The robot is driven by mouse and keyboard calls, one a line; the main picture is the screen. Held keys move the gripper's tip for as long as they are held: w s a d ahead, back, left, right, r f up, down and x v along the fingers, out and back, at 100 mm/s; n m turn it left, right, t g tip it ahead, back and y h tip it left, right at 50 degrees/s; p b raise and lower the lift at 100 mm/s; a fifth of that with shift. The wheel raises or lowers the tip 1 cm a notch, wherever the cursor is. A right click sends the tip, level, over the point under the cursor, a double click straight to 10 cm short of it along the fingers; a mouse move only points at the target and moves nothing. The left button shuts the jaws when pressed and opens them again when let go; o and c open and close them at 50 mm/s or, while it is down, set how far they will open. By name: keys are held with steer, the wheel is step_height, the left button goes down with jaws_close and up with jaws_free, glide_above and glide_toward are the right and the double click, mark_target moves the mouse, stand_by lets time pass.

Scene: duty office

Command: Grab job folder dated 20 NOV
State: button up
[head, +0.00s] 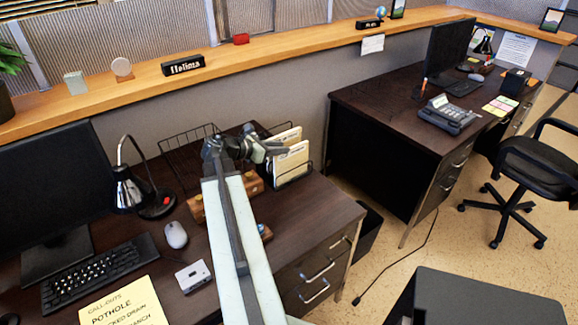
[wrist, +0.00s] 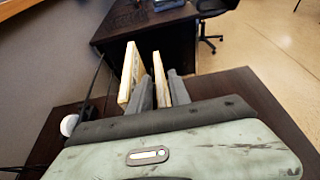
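Two cream job folders stand upright in a wire rack on the near desk. In the head view the rear folder (head: 286,138) is behind the front folder (head: 291,163); their dates are too small to read. My gripper (head: 272,150) is at the left side of the folders, partly covering them. In the wrist view my gripper (wrist: 162,92) has its two grey fingers apart. One folder (wrist: 157,69) stands in the gap between them, and the other folder (wrist: 130,72) is outside the left finger. I cannot tell whether the fingers touch the folder.
A wire tray (head: 190,150) and a desk lamp (head: 130,188) stand left of my gripper. A wooden item (head: 198,207) lies close below it. The partition ledge (head: 225,60) runs behind. The desk (head: 318,212) is bare right of the rack.

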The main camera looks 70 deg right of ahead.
mark_target(291, 164)
steer(key=shift+d+f, duration=0.2)
steer(key=shift+f, duration=0.15)
steer(key=b+x, duration=0.1)
steer(key=x, duration=0.1)
steer(key=b+x, duration=0.1)
steer(key=x, duration=0.1)
steer(key=shift+f, duration=0.3)
steer(key=shift+d, duration=0.1)
steer(key=shift+r, duration=0.1)
jaws_close()
stand_by(0.6)
